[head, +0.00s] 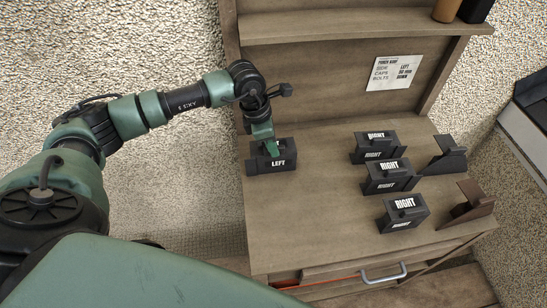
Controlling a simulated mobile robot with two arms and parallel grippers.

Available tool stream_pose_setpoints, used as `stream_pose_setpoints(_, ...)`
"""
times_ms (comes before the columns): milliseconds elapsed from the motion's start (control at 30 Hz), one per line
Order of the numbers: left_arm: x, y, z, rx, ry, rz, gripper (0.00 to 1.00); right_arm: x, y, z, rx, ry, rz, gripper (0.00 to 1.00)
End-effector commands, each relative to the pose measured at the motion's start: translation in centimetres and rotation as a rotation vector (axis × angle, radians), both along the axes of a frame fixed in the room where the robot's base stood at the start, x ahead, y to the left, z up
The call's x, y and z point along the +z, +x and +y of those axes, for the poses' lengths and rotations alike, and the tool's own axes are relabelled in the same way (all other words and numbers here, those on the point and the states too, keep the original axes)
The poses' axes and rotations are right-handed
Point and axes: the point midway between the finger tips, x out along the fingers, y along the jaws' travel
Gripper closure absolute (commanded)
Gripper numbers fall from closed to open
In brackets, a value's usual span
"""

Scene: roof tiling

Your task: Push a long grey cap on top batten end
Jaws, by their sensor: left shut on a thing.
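A dark grey cap marked LEFT (277,162) is at the left edge of the wooden bench top. My left gripper (270,148) reaches down onto it from above and is shut on it. The fingertips are partly hidden against the cap. Several similar dark caps marked RIGHT stand to the right: one at the back (376,140), one in the middle (389,168) and one at the front (404,205). No batten end can be made out. My right gripper is not in view.
A dark grey angled piece (447,158) and a brown one (466,205) stand at the bench's right side. A printed note (394,73) is on the back panel below a shelf (350,25). The middle of the bench top (320,200) is clear. A drawer handle (384,273) sticks out in front.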

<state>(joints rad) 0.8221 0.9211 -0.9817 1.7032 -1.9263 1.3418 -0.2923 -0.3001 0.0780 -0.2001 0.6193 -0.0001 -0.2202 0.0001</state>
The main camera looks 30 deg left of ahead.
Motion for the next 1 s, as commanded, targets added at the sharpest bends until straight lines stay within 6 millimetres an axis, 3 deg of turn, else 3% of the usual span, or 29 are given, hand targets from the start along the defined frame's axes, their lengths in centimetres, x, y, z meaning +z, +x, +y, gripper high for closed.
stream_pose_setpoints(800, 4.7, 0.0, 0.0, 0.000, 0.000, -0.001, 1.00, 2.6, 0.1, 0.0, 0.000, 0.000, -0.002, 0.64)
stream_pose_setpoints(1000, 5.0, 0.0, 0.0, 0.001, 0.000, 0.000, 1.00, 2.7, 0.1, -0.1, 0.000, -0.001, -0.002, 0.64)
